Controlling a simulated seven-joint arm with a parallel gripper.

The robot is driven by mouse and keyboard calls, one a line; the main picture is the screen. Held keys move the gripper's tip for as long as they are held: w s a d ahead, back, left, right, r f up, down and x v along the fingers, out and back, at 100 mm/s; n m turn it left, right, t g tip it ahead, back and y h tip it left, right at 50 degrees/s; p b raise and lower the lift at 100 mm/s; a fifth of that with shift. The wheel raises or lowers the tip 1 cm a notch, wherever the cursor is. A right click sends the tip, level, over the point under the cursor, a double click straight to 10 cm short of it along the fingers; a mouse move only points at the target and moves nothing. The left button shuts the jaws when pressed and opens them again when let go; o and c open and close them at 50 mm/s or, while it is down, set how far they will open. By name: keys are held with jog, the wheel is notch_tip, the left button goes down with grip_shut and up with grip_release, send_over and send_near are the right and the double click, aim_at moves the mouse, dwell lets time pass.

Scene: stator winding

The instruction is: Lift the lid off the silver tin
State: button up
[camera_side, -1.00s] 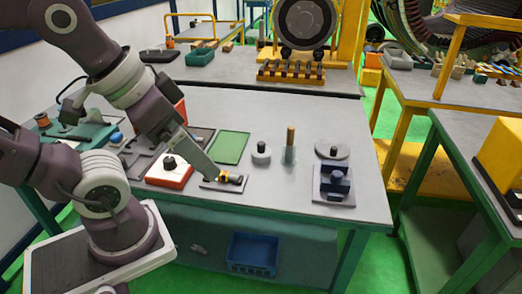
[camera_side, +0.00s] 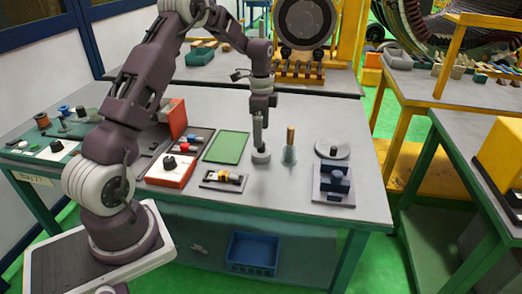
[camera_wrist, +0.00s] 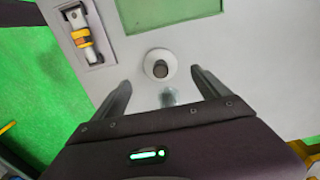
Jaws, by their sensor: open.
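The silver tin (camera_side: 261,157) is a small, round, pale grey piece on the table; its dark-knobbed lid is largely behind my gripper in the side view. In the wrist view the lid (camera_wrist: 150,73) shows from above as a pale disc with a dark round knob (camera_wrist: 160,69) in its middle. My gripper (camera_side: 258,143) points down right over the tin. In the wrist view my gripper (camera_wrist: 160,78) is open, with one finger to each side of the tin and clear gaps between. Whether the fingertips are at knob height cannot be told.
A glassy cylinder with a brown top (camera_side: 289,153) stands close right of the tin. Further right are a flat disc with a dark knob (camera_side: 333,150) and a dark block on a plate (camera_side: 334,183). A green mat (camera_side: 227,147) and a tray with a yellow-banded tool (camera_side: 224,180) lie left.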

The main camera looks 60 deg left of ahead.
aim_at(264, 152)
notch_tip(264, 152, down, 6)
jog(key=shift+a+f, duration=0.1)
jog(key=shift+a, duration=0.05)
jog(key=c, duration=1.5)
